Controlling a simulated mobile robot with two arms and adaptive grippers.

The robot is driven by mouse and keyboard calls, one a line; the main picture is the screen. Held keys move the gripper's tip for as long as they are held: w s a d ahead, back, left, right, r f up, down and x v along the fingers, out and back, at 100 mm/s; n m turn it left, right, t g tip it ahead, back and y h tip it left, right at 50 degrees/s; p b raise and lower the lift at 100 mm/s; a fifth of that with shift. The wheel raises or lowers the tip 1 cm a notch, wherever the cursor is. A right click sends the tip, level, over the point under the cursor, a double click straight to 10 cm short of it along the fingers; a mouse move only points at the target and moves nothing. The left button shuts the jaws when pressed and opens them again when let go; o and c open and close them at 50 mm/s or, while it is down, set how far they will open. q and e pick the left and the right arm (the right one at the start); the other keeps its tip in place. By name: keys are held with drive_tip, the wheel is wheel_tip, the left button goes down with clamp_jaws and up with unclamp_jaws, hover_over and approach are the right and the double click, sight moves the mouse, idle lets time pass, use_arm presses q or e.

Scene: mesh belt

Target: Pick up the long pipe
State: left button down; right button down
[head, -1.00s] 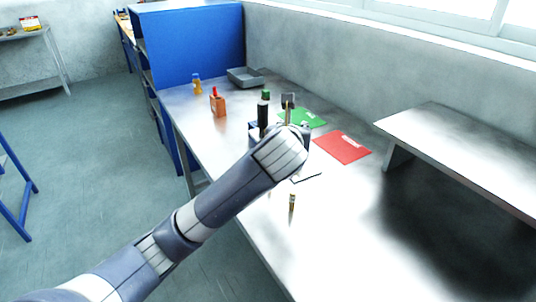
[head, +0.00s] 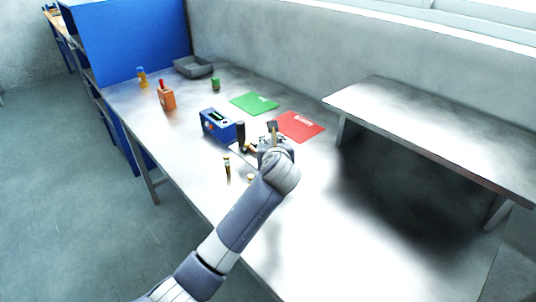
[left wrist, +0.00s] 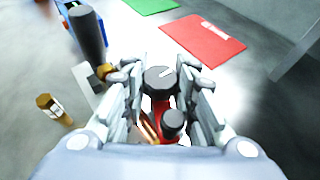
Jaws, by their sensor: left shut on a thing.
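My left gripper (head: 274,150) is low over the metal table, seen from behind its arm. A thin, upright brass-coloured piece with a dark top (head: 273,130) rises at it. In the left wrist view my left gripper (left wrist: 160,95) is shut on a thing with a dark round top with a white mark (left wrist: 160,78). Red and brass-coloured parts and a second dark knob show below it. I cannot tell whether this is the long pipe. My right gripper is out of view.
A black cylinder (head: 240,137) stands close left of the gripper, by a blue device (head: 217,125). Red (head: 300,126) and green (head: 253,103) sheets lie behind. A grey tray (head: 193,67) is at the back; a raised shelf (head: 430,125) stands right. The front right table is clear.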

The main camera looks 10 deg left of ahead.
use_arm(q)
drive_tip(key=shift+f, duration=1.75)
drive_tip(key=c, duration=1.6)
unclamp_jaws()
drive_tip(key=shift+f, duration=0.25)
drive_tip(key=o, duration=0.3)
drive_tip(key=shift+s, duration=0.1)
